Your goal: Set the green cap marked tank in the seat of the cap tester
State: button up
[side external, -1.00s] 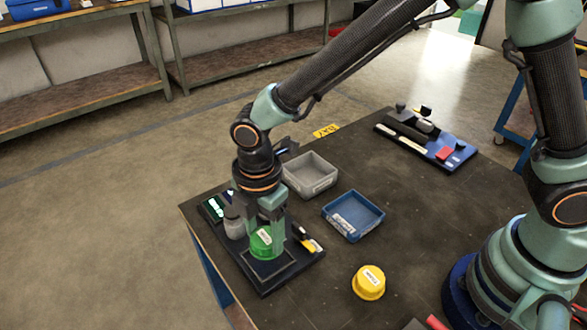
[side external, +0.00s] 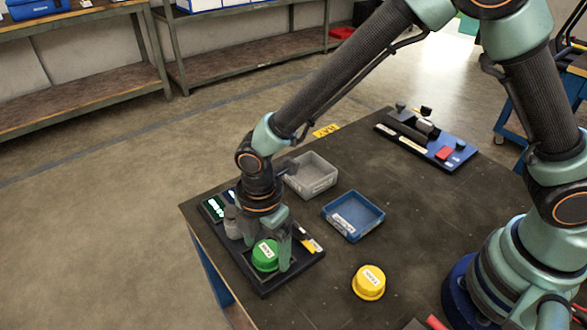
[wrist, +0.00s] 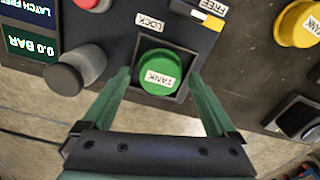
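The green cap (side external: 265,256) marked TANK sits inside the square seat of the cap tester (side external: 263,288). In the wrist view the green cap (wrist: 160,72) looks level, label up, within the dark square frame. My gripper (side external: 275,262) is low over the seat. In the wrist view my gripper (wrist: 160,85) has its fingers spread on both sides of the cap, with gaps between them and it. The tester's display (wrist: 30,40) reads 0.0 BAR and LATCH FREE. The yellow-and-black lever (wrist: 198,14) lies by the FREE label.
A grey knob (wrist: 75,72) stands beside the seat. A yellow cap (side external: 369,282) marked TANK lies on the bench to the right. A blue tray (side external: 353,216) and a grey bin (side external: 311,175) stand behind. A blue board with parts (side external: 440,152) is at the far right.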

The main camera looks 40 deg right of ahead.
aim_at(266, 251)
notch_tip(266, 251, up, 11)
jog(key=w+d+r+m+t, duration=0.1)
jog(key=d+r+m+t, duration=0.1)
jog(key=d+r+m, duration=0.85)
jog(key=s+d+m+t, duration=0.3)
jog(key=s+d+m, duration=0.2)
jog(key=d+m, duration=0.5)
jog(key=d, duration=0.5)
jog(key=shift+d+r+t, duration=0.15)
jog(key=shift+r+t, duration=0.15)
jog(key=shift+r, duration=0.05)
